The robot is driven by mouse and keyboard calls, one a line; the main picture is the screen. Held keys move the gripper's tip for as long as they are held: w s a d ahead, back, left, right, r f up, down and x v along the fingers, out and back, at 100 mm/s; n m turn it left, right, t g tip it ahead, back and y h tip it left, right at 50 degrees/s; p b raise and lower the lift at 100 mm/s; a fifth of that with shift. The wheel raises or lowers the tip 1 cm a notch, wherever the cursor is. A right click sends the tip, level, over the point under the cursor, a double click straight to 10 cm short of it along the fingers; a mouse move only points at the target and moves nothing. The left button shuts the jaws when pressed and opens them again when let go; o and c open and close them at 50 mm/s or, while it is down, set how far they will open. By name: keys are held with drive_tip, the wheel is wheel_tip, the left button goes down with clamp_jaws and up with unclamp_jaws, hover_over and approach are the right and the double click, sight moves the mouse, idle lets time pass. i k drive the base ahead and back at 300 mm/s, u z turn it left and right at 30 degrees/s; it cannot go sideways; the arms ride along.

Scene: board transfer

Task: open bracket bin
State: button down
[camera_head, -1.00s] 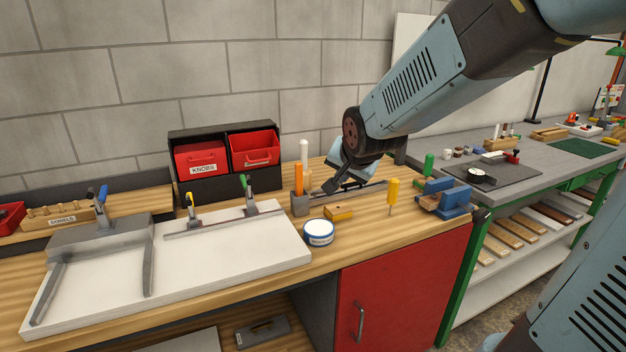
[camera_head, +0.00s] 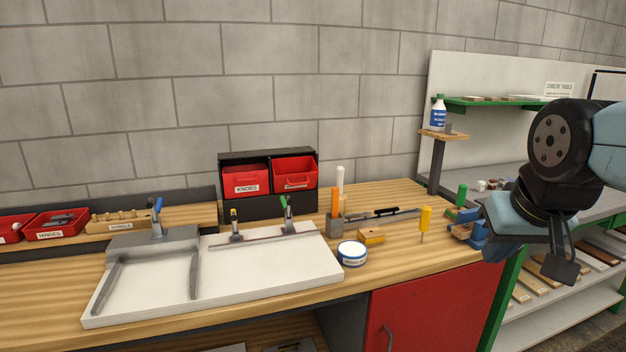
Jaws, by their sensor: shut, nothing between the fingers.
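A black rack (camera_head: 268,206) at the back of the wooden bench holds two red bins side by side. The left bin (camera_head: 245,178) has a label reading KNOBS. The right bin (camera_head: 295,174) seems tipped forward with its inside partly showing; its label is too small to read. No label reading brackets can be made out. My gripper (camera_head: 562,271) is at the far right, well away from the rack, shut and empty, in front of the grey table and its lower shelf.
A white board (camera_head: 262,265) with toggle clamps lies before the rack. A round tin (camera_head: 351,254), a yellow block (camera_head: 371,235), a yellow-handled screwdriver (camera_head: 425,219) and a blue vise (camera_head: 468,232) stand to its right. A red hinges bin (camera_head: 55,225) is at left.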

sight(295, 178)
drive_tip(key=z, duration=0.45)
drive_tip(key=k, duration=1.05)
drive_tip(key=z, duration=0.15)
drive_tip(key=i, duration=0.65)
drive_tip(key=u, duration=0.95)
drive_tip(key=i, duration=1.45)
